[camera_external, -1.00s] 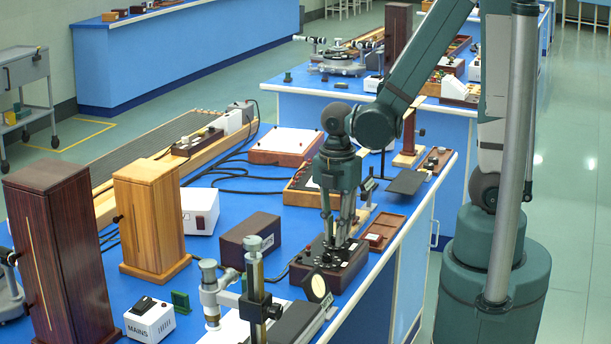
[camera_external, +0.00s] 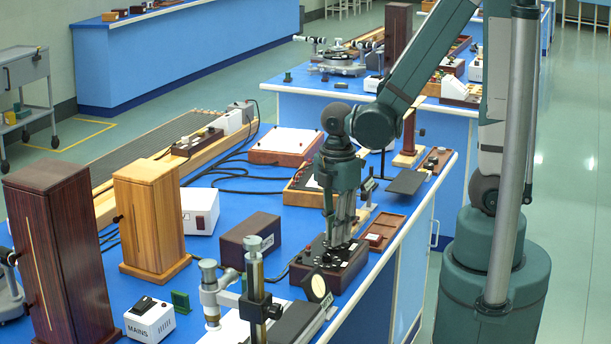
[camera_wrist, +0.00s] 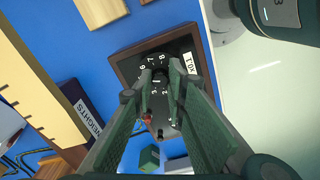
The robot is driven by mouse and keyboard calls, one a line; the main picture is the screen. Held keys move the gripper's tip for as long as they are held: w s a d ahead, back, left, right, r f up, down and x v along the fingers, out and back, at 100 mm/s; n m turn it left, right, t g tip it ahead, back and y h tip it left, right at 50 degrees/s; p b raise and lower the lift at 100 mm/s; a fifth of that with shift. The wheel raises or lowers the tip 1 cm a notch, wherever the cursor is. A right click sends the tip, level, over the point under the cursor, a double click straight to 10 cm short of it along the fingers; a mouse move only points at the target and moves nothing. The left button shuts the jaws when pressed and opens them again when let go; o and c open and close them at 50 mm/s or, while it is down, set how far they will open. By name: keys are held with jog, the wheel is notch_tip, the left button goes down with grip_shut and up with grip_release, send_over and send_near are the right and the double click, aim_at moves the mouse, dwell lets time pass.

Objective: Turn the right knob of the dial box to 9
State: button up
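The dial box (camera_external: 330,268) is a dark red-brown box with a black top on the blue bench. It also shows in the wrist view (camera_wrist: 126,68), with white dial numbers such as 6, 7 and 8 beyond my fingertips. My gripper (camera_external: 334,243) points down at the far right part of its top. In the wrist view my gripper's fingertips (camera_wrist: 161,78) stand on either side of the right knob (camera_wrist: 160,75) and appear closed on it. The fingers hide most of the knob, and its pointer cannot be read. Small terminals lie nearer in the external view.
A dark box (camera_external: 248,238) stands left of the dial box, its label reading WEIGHTS in the wrist view. A brown tray (camera_external: 385,229) lies to the right near the bench edge. A brass and grey instrument (camera_external: 255,290) stands in front. A wooden cabinet (camera_external: 150,220) stands farther left.

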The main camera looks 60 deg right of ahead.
jog(key=o, duration=0.4)
jog(key=shift+r, duration=0.2)
jog(key=shift+r, duration=5.8)
jog(key=shift+r, duration=0.1)
jog(key=shift+r, duration=2.45)
jog(key=shift+f+n+p, duration=0.95)
jog(key=shift+f+n, duration=0.6)
jog(key=shift+f, duration=0.8)
jog(key=shift+f+n+p, duration=0.95)
jog(key=shift+f+n, duration=0.6)
jog(key=shift+f, duration=0.8)
jog(key=shift+f, duration=0.15)
jog(key=shift+f+b, duration=1)
jog(key=shift+f, duration=2.7)
